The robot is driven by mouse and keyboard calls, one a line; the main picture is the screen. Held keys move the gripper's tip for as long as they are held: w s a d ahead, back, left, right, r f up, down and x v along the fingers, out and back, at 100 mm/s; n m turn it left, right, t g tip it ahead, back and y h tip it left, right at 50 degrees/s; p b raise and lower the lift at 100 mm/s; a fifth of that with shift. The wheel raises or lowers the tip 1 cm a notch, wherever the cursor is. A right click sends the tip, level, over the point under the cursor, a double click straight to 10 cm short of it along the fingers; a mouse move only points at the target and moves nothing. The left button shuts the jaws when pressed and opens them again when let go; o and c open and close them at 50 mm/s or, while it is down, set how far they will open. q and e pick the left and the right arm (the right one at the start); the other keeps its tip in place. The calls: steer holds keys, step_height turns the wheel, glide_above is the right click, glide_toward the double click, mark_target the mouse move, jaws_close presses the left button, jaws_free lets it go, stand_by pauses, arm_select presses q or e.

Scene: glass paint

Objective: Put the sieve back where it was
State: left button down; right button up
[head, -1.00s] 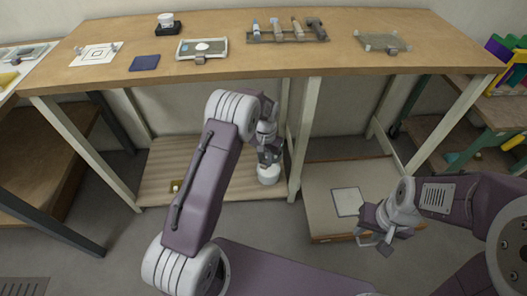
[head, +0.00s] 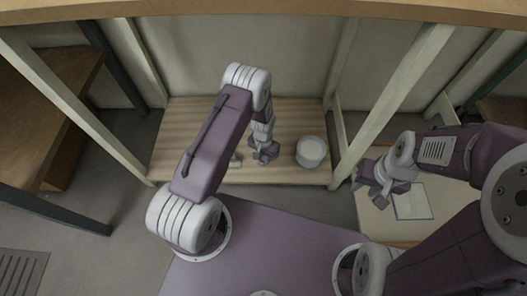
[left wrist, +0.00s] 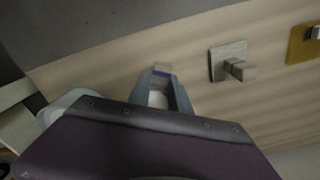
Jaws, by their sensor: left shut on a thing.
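In the head view my left gripper (head: 264,154) is low over the wooden lower shelf (head: 195,135), left of a white round tub (head: 311,151). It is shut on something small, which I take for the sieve. In the left wrist view the fingers (left wrist: 160,92) close around a whitish rounded piece (left wrist: 157,99), with a small tan part (left wrist: 162,68) beyond their tips. Most of the held thing is hidden, so its shape is unclear. My right gripper (head: 383,190) is open and empty at the right.
In the left wrist view a grey square piece with a block (left wrist: 228,60) and a yellow piece (left wrist: 303,43) are on the shelf. A pale low platform with a white sheet (head: 412,201) is at the right. Table legs (head: 392,95) flank the shelf; the tabletop edge (head: 250,9) is above.

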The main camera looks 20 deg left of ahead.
arm_select(q)
steer(key=shift+f+b, duration=2.3)
steer(key=shift+f, duration=0.1)
steer(key=shift+r, duration=0.15)
steer(key=shift+p, duration=0.3)
steer(key=shift+f, duration=0.35)
steer(key=shift+f, duration=0.25)
steer(key=c, duration=1.1)
jaws_free()
steer(key=shift+c, duration=0.2)
